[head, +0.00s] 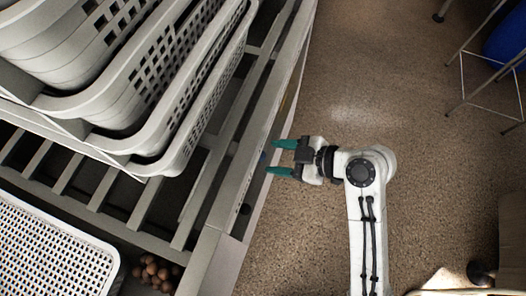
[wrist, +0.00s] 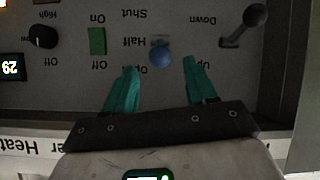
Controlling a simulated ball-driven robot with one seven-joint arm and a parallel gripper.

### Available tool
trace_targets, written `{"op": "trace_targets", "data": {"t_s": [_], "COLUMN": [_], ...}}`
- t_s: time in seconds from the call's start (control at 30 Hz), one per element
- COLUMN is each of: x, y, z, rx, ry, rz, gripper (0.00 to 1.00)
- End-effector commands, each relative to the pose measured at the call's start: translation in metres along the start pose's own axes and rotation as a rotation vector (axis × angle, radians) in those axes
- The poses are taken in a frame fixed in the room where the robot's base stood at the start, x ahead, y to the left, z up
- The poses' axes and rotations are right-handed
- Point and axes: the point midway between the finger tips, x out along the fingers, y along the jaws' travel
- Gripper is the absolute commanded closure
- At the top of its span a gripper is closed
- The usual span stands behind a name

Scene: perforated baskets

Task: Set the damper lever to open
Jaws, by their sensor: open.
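The damper lever has a round blue knob (wrist: 160,55) on a pale panel in the wrist view. It stands beside the words "Shut" and "Half", which read upside down, about level with "Half" or slightly below it in the picture. A third word may be hidden behind the left finger.
Perforated baskets (head: 190,130) stand on the slatted rack.

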Motion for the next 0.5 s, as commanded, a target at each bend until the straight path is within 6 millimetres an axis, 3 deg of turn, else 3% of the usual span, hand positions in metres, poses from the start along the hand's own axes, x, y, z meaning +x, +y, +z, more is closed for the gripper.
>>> {"op": "trace_targets", "data": {"t_s": [0.2,0.5], "x": [-0.027,-0.032], "y": [0.000,0.000], "z": [-0.001,0.000], "rx": [0.000,0.000], "ry": [0.001,0.000], "rz": [0.002,0.000], "gripper": [0.44,0.44]}}
